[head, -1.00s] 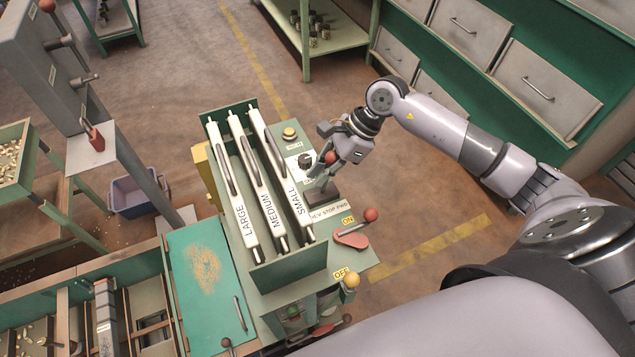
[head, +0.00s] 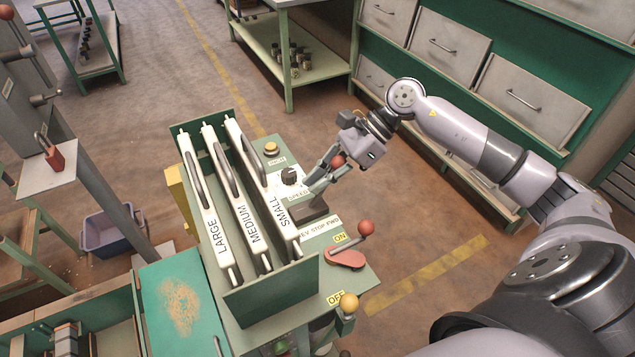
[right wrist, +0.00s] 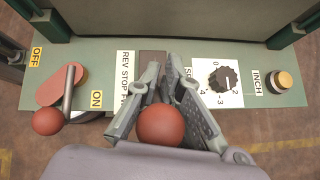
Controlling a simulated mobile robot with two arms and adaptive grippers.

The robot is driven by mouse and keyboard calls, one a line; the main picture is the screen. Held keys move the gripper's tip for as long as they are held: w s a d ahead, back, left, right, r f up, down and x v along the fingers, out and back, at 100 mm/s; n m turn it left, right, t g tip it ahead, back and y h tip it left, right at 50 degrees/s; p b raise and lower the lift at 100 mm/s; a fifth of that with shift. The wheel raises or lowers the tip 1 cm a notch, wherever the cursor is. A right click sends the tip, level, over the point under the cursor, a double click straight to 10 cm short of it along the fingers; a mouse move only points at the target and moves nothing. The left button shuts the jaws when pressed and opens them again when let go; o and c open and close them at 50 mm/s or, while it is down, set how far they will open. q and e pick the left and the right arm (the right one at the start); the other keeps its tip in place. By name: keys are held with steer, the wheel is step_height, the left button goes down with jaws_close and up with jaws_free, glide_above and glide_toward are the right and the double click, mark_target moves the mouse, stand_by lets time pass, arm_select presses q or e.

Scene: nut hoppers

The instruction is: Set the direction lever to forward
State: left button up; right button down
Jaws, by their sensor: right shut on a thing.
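The direction lever has a red ball knob (head: 338,161) and a dark base plate beside the label REV STOP FWD (head: 318,234) on the green control panel. It leans to the right in the head view, toward the FWD end of the label. My right gripper (head: 318,182) is shut on the lever, with a finger on each side of it. In the right wrist view the knob (right wrist: 160,124) sits between the finger bases of the gripper (right wrist: 168,80). The fingers hide the lever's shaft and part of the label. My left gripper is not in view.
A second red-knobbed lever (head: 366,229) stands by the ON sign, near the yellow knob (head: 349,302) at OFF. The speed dial (right wrist: 222,79) and yellow inch button (right wrist: 285,81) are close to my fingers. Long LARGE, MEDIUM and SMALL slides (head: 212,215) stand left.

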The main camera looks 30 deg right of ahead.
steer(key=shift+d, duration=0.15)
steer(key=c, duration=1.9)
jaws_free()
steer(key=shift+s+d, duration=0.1)
steer(key=shift+d, duration=0.05)
steer(key=shift+o, duration=1)
steer(key=v, duration=1.1)
steer(key=shift+d+r, duration=0.25)
steer(key=shift+r, duration=0.05)
